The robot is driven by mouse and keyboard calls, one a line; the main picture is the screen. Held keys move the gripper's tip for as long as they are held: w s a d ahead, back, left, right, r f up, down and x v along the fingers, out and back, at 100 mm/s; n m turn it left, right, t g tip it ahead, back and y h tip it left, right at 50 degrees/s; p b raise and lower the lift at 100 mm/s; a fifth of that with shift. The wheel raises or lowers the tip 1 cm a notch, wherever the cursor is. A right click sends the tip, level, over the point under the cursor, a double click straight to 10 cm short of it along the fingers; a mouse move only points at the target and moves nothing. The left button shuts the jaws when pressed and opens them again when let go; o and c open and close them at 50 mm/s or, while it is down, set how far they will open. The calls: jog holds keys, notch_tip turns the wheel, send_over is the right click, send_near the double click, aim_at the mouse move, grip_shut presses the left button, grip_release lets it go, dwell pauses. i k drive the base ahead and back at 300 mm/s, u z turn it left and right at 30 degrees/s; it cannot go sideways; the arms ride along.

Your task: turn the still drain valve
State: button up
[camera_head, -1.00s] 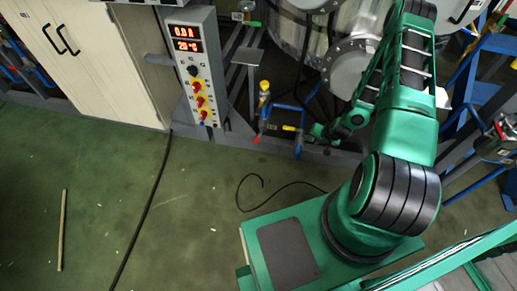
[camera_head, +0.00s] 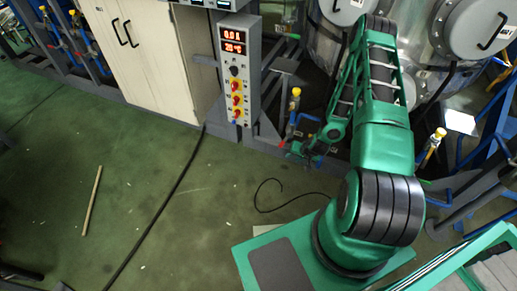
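The large steel still vessel (camera_head: 413,60) stands at the top right, with round flanged covers. Low in front of it is blue pipework with a yellow-topped fitting (camera_head: 294,97). I cannot tell for certain which small handle there is the drain valve. My green arm reaches from the lower right up and over to this pipework. My gripper (camera_head: 300,152) is low beside the pipework, by the frame's base rail. It is small and dark in the view, so its fingers and any contact with a valve handle cannot be made out.
A grey control panel (camera_head: 237,70) with red digits and red knobs stands left of the pipework. A pale cabinet (camera_head: 150,55) is further left. A black cable (camera_head: 160,205) and a thin stick (camera_head: 92,200) lie on the open green floor. Another yellow-topped fitting (camera_head: 436,137) is right of my arm.

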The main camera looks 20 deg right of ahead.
aim_at(282, 143)
jog(key=u, duration=1.3)
jog(key=i, duration=0.8)
jog(key=z, duration=1.7)
